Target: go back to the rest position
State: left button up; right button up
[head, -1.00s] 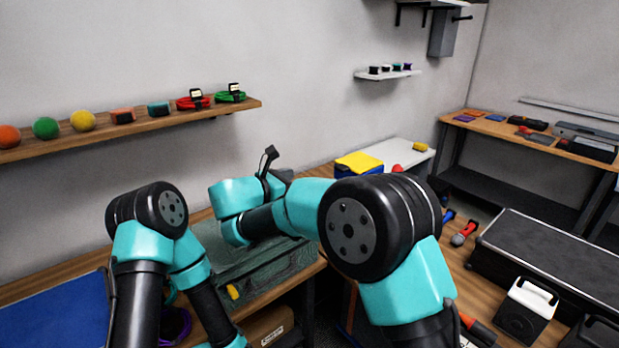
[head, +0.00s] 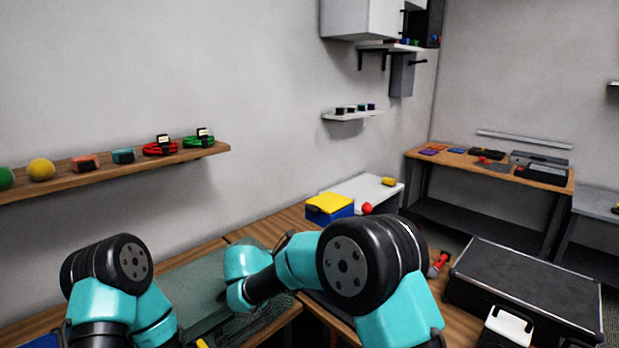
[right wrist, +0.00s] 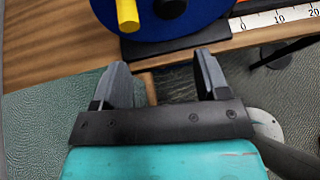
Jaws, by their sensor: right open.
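My right gripper (right wrist: 160,66) is open in the right wrist view, with nothing between its two dark fingers. It points toward the edge of a wooden bench. A blue round object with a yellow handle (right wrist: 127,14) stands on a dark base beyond the fingertips, apart from them. In the head view my right arm comes up from the bottom and bends left across the green mat; its gripper cannot be made out there. My left arm is at the lower left, and its gripper is out of view.
A shelf (head: 60,187) on the left wall holds balls, blocks, a red cable coil (head: 160,149) and a green cable coil (head: 198,142). A yellow-and-blue box (head: 330,206) stands beyond my right arm. A black case (head: 530,285) lies at the right. A ruler (right wrist: 278,18) borders the bench.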

jog(key=s+d+f+m+g+y, duration=0.25)
jog(key=s+d+f, duration=0.2)
jog(key=f, duration=0.35)
jog(key=s+d+f+m+g+y, duration=0.25)
jog(key=d+f, duration=0.25)
jog(key=f, duration=0.3)
jog(key=s+d+f+m+g+y, duration=0.25)
jog(key=s+d+f+g, duration=0.2)
jog(key=f, duration=0.35)
jog(key=s+d+f+m+t+y, duration=0.1)
jog(key=s+d+f+m, duration=0.2)
jog(key=s+m, duration=0.3)
jog(key=s+d+f+m+y, duration=0.2)
jog(key=s+d+f+m, duration=0.1)
jog(key=s+d+m, duration=0.3)
jog(key=s+d+f+m+t+y, duration=0.1)
jog(key=s+d+f+m+y, duration=0.1)
jog(key=s+m, duration=0.6)
jog(key=shift+d+f+t, duration=0.35)
jog(key=shift+d+f, duration=0.4)
jog(key=shift+d, duration=0.5)
